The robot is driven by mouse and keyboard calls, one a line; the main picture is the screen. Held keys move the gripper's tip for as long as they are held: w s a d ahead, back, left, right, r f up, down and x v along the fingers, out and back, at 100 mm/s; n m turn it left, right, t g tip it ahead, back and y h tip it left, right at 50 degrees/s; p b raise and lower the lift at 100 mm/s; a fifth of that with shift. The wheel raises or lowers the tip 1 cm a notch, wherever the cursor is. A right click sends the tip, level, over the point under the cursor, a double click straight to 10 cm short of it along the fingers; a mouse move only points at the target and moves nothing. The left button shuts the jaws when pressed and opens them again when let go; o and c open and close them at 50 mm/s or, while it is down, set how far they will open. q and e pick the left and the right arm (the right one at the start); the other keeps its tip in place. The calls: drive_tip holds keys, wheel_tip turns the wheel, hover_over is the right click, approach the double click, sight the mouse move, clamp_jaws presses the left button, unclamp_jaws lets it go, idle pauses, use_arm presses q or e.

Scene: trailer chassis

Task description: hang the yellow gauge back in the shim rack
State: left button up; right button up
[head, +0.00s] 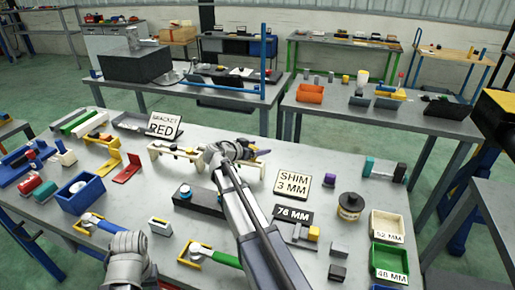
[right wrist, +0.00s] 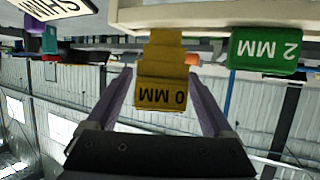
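In the head view the rack (head: 160,152) stands mid-table; my right gripper (head: 232,152) hides the yellow gauge. My left arm's end shows at lower left, its fingers unclear.
A "SHIM 3 MM" sign (head: 293,184) stands right of the rack and a "BRACKET RED" sign (head: 163,126) behind its left end. A dark block (head: 198,202) lies in front. Green (head: 389,258) and cream bins (head: 387,224) are at the right edge.

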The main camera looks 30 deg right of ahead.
drive_tip(key=shift+s+a+r+p, duration=0.1)
drive_tip(key=shift+a+r+p, duration=0.1)
drive_tip(key=shift+r+p, duration=0.3)
drive_tip(key=shift+s+a+r+p, duration=0.1)
drive_tip(key=shift+a+r+p, duration=0.05)
drive_tip(key=shift+r+p, duration=0.35)
drive_tip(key=p+v, duration=0.3)
drive_tip(key=v, duration=0.8)
drive_tip(key=shift+p, duration=0.4)
drive_tip(key=shift+a+f, duration=0.1)
drive_tip(key=shift+f, duration=0.1)
